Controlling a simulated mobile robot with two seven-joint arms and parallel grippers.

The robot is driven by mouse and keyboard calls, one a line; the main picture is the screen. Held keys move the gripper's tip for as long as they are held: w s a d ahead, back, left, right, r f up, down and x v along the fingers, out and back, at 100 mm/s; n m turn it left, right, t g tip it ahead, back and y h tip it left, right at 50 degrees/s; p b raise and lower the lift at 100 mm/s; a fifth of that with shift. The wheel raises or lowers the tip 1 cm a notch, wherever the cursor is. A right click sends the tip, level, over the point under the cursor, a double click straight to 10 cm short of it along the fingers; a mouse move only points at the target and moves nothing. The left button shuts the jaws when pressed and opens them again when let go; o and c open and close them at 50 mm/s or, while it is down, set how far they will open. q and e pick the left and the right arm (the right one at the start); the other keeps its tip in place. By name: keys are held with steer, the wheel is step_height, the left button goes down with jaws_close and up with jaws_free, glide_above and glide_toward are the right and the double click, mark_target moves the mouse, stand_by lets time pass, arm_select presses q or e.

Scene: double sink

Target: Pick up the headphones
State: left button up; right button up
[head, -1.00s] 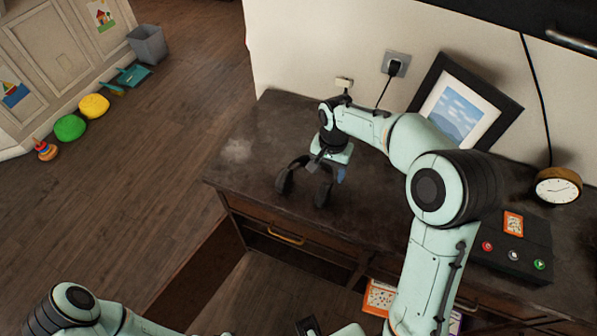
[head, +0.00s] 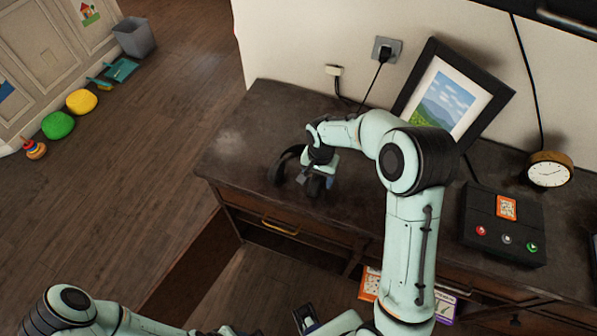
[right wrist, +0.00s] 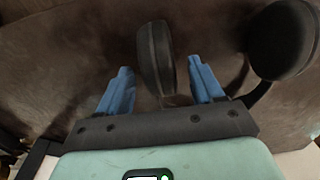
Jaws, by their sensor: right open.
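The headphones (head: 286,163) are black and lie on the dark desk, partly hidden by my right gripper in the head view. In the right wrist view, one dark ear cup (right wrist: 156,50) stands between the two blue fingers of my right gripper (right wrist: 161,78), with a gap on each side. The other ear cup (right wrist: 284,40) lies outside the fingers to the right. In the head view my right gripper (head: 318,184) is low over the desk at the headphones. It is open and holds nothing.
The dark desk (head: 238,150) has clear room left of the headphones. A framed picture (head: 440,100) leans on the wall behind my right arm. A black button box (head: 508,213) and a round clock (head: 550,170) stand at the right. A socket with plug (head: 386,48) is on the wall.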

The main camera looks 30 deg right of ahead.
steer(key=shift+f, duration=0.95)
steer(key=shift+w, duration=0.1)
steer(key=c, duration=1.2)
steer(key=shift+r, duration=0.2)
